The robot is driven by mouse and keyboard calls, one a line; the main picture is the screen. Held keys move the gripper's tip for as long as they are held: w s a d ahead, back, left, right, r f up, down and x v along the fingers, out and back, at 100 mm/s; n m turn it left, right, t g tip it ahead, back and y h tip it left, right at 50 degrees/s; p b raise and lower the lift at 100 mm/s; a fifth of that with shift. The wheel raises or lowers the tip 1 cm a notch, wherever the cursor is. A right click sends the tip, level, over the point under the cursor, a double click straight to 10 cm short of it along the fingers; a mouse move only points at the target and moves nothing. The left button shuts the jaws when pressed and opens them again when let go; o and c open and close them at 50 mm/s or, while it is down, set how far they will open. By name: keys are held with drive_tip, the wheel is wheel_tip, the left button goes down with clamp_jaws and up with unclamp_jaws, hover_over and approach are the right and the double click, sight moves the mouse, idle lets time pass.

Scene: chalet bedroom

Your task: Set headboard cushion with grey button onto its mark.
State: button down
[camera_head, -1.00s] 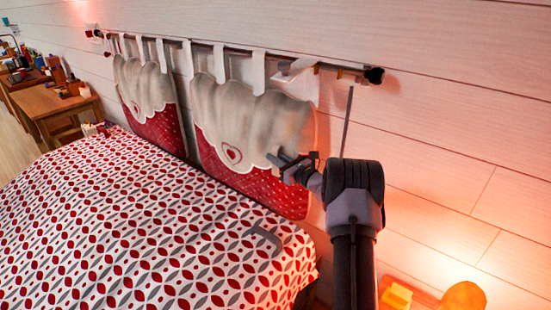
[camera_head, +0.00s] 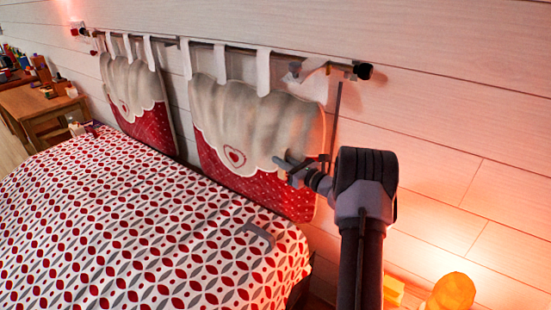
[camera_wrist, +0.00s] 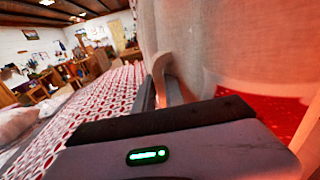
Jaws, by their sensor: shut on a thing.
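The right headboard cushion (camera_head: 255,115) has a pale grey scalloped top, a red dotted lower part and a heart patch. It hangs upright against the wall, with its straps up at the rail (camera_head: 215,44). My gripper (camera_head: 290,168) is shut on the cushion at its lower right. In the wrist view the cushion (camera_wrist: 235,45) fills the right side, beside one finger (camera_wrist: 163,80); the pinched part is hidden. A similar cushion (camera_head: 135,90) hangs to the left. I cannot make out a grey button or tell which thing is the mark.
A patterned bed (camera_head: 130,230) fills the lower left, with a grey angled strip (camera_head: 258,236) on it. A loose white strap (camera_head: 308,70) is at the rail's right end. A glowing orange lamp (camera_head: 452,292) stands at the lower right. A wooden table (camera_head: 40,105) is far left.

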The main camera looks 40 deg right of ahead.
drive_tip(key=c, duration=1.7)
unclamp_jaws()
drive_tip(key=shift+s, duration=0.1)
drive_tip(key=s+d+p, duration=0.2)
drive_tip(key=s+p, duration=0.2)
drive_tip(key=s, duration=1.3)
drive_tip(key=shift+d, duration=0.2)
drive_tip(key=shift+a, duration=0.1)
